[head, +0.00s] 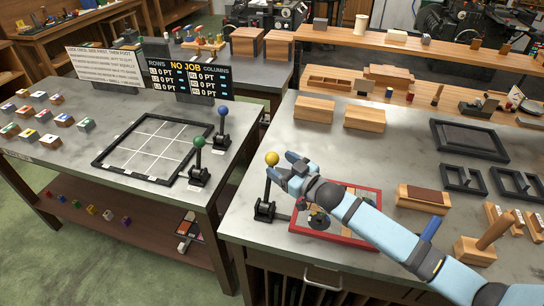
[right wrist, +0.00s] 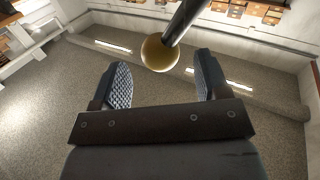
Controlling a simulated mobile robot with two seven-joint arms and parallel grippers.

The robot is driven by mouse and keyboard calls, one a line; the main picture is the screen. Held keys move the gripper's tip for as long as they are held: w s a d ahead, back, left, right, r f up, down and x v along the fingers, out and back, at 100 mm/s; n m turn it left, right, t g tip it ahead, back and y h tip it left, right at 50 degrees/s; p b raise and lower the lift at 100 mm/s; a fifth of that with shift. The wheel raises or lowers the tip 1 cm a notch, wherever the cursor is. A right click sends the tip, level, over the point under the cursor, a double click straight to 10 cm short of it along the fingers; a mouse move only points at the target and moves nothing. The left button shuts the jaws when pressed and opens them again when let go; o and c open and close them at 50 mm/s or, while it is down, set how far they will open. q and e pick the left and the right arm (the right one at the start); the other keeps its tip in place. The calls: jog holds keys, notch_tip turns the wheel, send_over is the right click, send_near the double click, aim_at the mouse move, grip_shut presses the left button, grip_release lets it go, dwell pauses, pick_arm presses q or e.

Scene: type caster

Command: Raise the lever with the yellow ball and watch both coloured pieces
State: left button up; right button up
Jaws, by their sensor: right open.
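The lever with the yellow ball (head: 272,158) stands upright from a black base (head: 264,209) near the front left of the right table. My right gripper (head: 288,168) is open, just right of the ball. In the right wrist view, the ball (right wrist: 158,53) and its dark rod appear at the opening between the fingertips (right wrist: 163,75), with no visible grip on it. A red-framed tray (head: 375,205) beside the lever is partly hidden by my right arm; coloured parts show inside, but I cannot tell which two pieces the task means. My left gripper is out of view.
Levers with green (head: 199,141) and blue (head: 222,111) balls stand beside a black grid frame (head: 120,172) on the left table. Several colour-topped blocks lie at its far left. A gap separates the tables. Wooden blocks (head: 365,118) and frames occupy the right table.

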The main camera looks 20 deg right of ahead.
aim_at(277, 163)
jog(key=shift+x, duration=1.95)
jog(key=c, duration=1.2)
